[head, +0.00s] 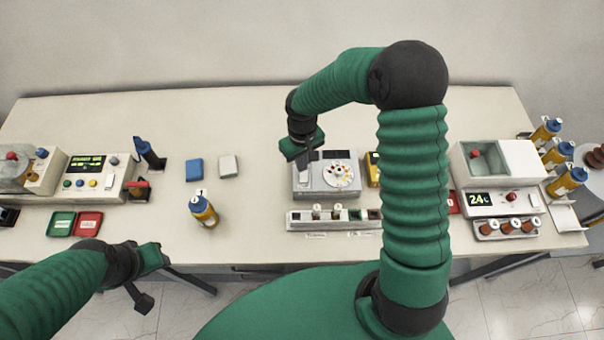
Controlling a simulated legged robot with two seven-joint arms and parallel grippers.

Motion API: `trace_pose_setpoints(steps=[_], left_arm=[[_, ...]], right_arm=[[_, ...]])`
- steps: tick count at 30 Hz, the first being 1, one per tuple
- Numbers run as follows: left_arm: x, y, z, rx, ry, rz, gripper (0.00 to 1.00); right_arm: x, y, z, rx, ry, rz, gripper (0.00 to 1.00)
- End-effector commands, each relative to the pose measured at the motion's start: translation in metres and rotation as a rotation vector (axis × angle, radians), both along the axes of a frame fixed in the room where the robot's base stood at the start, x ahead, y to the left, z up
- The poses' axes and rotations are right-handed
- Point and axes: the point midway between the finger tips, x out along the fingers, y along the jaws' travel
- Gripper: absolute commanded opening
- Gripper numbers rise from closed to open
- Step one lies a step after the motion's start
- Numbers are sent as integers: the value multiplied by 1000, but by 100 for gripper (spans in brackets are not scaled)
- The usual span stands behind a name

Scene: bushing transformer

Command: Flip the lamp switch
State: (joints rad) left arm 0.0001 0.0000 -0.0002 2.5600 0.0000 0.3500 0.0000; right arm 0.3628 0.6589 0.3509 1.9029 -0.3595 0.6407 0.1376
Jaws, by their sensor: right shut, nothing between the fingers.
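My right gripper (306,158) is shut and empty. It points down over the left back part of a grey device (345,187) near the middle of the table. The device has a dark panel at its back and a round white dial (338,173) with small coloured spots. The gripper hides part of its top, and I cannot tell whether the fingers touch it. I cannot make out a lamp switch for certain. My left gripper (150,275) is at the table's front edge, away from the device; its finger opening is unclear.
A rack (300,223) with small vials stands before the device. A blue block (194,170), a pale block (228,166) and a yellow bottle (204,210) stand left of it. A control box (95,178) is far left; a machine (515,165) is right. My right arm hides part of the table.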

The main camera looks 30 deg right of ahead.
Motion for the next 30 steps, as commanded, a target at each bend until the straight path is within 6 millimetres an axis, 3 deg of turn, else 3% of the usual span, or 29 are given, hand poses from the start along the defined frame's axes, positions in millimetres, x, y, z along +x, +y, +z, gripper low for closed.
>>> trace_pose_setpoints(steps=[30], left_arm=[[0, 0, -5, 0, 0, 0, 36]], right_arm=[[0, 0, -7, 0, 0, 0, 0]])
